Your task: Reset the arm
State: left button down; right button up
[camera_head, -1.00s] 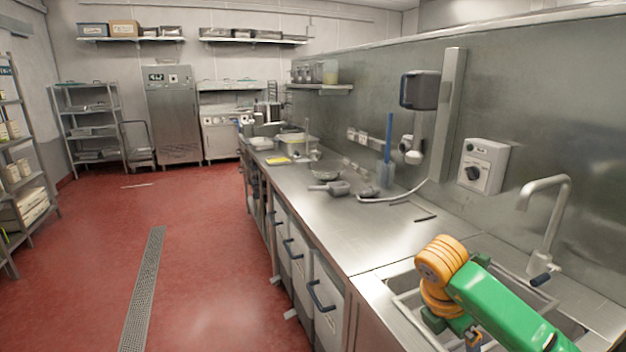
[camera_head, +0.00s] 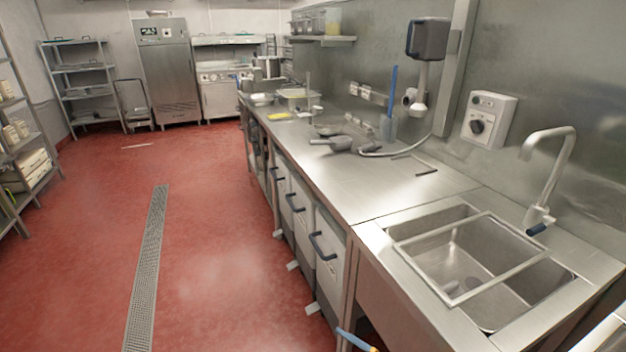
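Neither of my grippers shows in the head view now, and neither does the green and orange arm. The sink (camera_head: 497,262) at the lower right is clear of my arm, with a metal frame lying across its basin. The tap (camera_head: 548,180) stands behind it at the right.
A steel counter (camera_head: 370,190) runs from the sink into the distance, with scoops (camera_head: 331,143) and an immersion mixer (camera_head: 411,105) farther along. White bins (camera_head: 328,262) stand under it. The red floor (camera_head: 215,240) to the left is open, with a drain grate (camera_head: 147,270) along it.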

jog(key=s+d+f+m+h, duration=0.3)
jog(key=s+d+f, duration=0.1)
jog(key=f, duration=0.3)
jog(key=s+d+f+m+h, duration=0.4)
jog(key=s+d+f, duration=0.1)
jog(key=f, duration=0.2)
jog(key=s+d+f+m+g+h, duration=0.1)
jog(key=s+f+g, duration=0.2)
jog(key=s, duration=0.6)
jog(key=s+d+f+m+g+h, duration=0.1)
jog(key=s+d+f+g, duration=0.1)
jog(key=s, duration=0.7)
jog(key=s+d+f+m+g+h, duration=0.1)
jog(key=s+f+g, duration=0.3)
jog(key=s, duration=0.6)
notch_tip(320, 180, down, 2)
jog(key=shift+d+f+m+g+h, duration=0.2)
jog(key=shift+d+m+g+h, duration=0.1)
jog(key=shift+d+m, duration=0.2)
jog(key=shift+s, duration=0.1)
